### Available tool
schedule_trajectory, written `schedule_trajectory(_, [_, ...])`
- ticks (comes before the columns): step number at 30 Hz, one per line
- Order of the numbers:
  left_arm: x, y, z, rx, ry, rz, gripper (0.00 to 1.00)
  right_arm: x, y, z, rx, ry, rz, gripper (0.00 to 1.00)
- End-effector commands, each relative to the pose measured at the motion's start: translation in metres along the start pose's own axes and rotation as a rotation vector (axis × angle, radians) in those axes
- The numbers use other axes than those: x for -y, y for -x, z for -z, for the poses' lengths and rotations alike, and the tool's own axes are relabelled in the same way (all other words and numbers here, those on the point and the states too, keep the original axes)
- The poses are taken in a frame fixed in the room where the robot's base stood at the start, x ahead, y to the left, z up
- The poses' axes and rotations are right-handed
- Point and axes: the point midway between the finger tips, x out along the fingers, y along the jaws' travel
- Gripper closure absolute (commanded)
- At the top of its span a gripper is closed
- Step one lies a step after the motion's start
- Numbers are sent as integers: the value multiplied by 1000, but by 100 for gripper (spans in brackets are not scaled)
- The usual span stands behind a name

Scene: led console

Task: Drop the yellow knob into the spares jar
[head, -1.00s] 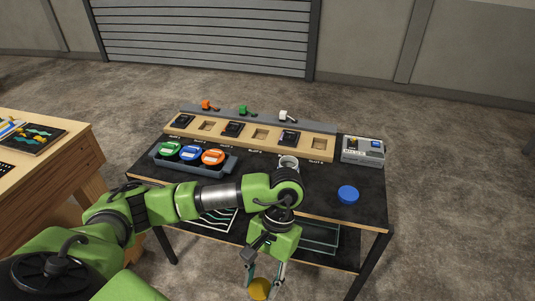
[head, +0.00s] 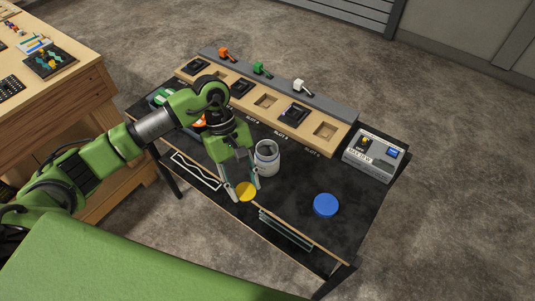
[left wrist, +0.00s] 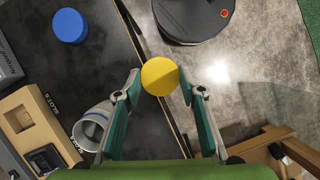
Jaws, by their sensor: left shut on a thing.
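My left gripper (head: 243,191) is shut on the yellow knob (head: 246,191), a round disc. In the head view the knob shows over the table's front edge, to the front left of the jar. The left wrist view shows the knob (left wrist: 160,76) between the two fingertips (left wrist: 160,84). The spares jar (head: 267,158) is a pale, open-topped jar standing on the black table top. It also shows in the left wrist view (left wrist: 92,125), left of the fingers and partly hidden by one. My right gripper is not in view.
A blue disc (head: 325,205) lies right of the jar. Behind is a wooden slot board (head: 265,101) and a grey rail with orange, green and white levers. A grey control box (head: 374,157) stands at the right. A wooden table (head: 100,88) is at the left.

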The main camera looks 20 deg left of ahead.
Motion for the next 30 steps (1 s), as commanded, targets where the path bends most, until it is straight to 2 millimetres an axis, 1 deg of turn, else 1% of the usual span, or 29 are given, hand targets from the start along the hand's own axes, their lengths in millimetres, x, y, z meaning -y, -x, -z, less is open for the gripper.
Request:
schedule_trajectory(1, [-9, 11, 3, 2, 120, -50, 86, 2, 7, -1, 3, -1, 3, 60])
schedule_trajectory(3, [-23, 22, 8, 0, 281, -117, 86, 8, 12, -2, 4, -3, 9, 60])
schedule_trajectory(9, [-57, 54, 20, 0, 702, -295, 86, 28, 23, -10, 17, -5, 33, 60])
schedule_trajectory(13, [-76, 75, 28, 0, 952, -401, 86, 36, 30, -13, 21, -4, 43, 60])
schedule_trajectory(17, [-94, 97, 35, 0, 1193, -502, 86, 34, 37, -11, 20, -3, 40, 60])
schedule_trajectory(21, [-109, 119, 43, -1, 1420, -596, 86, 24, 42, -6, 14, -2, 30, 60])
schedule_trajectory(25, [-119, 133, 49, -2, 1576, -658, 86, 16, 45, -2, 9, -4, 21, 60])
schedule_trajectory(30, [-124, 141, 53, -2, 1681, -698, 86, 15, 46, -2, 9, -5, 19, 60])
